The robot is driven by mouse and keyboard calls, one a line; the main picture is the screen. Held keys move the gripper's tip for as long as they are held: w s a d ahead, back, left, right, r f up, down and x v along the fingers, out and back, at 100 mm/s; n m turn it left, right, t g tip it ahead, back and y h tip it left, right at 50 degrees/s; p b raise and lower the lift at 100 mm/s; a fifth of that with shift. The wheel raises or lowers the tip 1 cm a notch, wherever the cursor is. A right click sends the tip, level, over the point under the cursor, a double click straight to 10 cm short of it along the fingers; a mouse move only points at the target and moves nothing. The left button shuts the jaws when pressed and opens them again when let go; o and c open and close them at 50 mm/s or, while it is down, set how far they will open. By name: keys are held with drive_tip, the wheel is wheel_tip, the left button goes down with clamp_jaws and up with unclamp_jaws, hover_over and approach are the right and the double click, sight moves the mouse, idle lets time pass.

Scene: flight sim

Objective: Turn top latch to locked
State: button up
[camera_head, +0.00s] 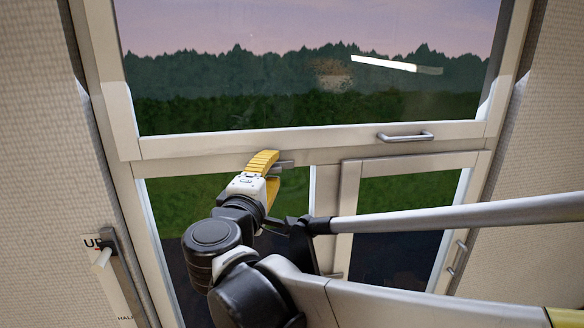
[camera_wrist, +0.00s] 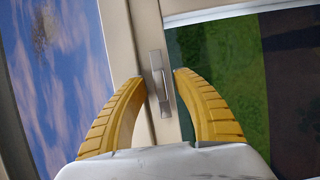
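A small silver latch (camera_head: 286,163) sits on the pale crossbar between the upper pane and the lower panes. In the wrist view the latch (camera_wrist: 161,84) is a grey metal plate with a lever, lying roughly along the bar. My gripper (camera_head: 276,168) has yellow fingers and is at the crossbar, just left of the latch. In the wrist view my gripper (camera_wrist: 161,77) is open, with one fingertip on either side of the latch and gaps visible. I cannot tell whether the fingertips reach as deep as the lever.
A silver bar handle (camera_head: 405,136) is on the crossbar to the right. A lower right framed pane (camera_head: 400,190) has small handles (camera_head: 460,247) at its right side. A lever on a marked plate (camera_head: 103,258) is on the left wall. My arm crosses the lower panes.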

drive_tip(key=shift+w, duration=0.1)
clamp_jaws()
drive_tip(key=shift+m, duration=0.4)
drive_tip(key=m+g+p, duration=0.1)
drive_tip(key=m, duration=0.1)
drive_tip(key=shift+r+m+y, duration=0.15)
drive_tip(key=shift+m+y, duration=0.15)
drive_tip(key=m+g+y+p, duration=0.1)
drive_tip(key=m, duration=0.1)
drive_tip(key=m+g, duration=0.1)
drive_tip(key=m, duration=0.1)
drive_tip(key=shift+y+p, duration=0.35)
drive_tip(key=shift+y, duration=0.05)
drive_tip(key=m+g+y, duration=0.1)
drive_tip(key=m, duration=0.2)
drive_tip(key=shift+y+p, duration=0.3)
drive_tip(key=shift+p, duration=0.05)
drive_tip(key=m+y, duration=0.1)
drive_tip(key=m, duration=0.2)
drive_tip(key=shift+g+y, duration=0.3)
drive_tip(key=shift+y, duration=0.1)
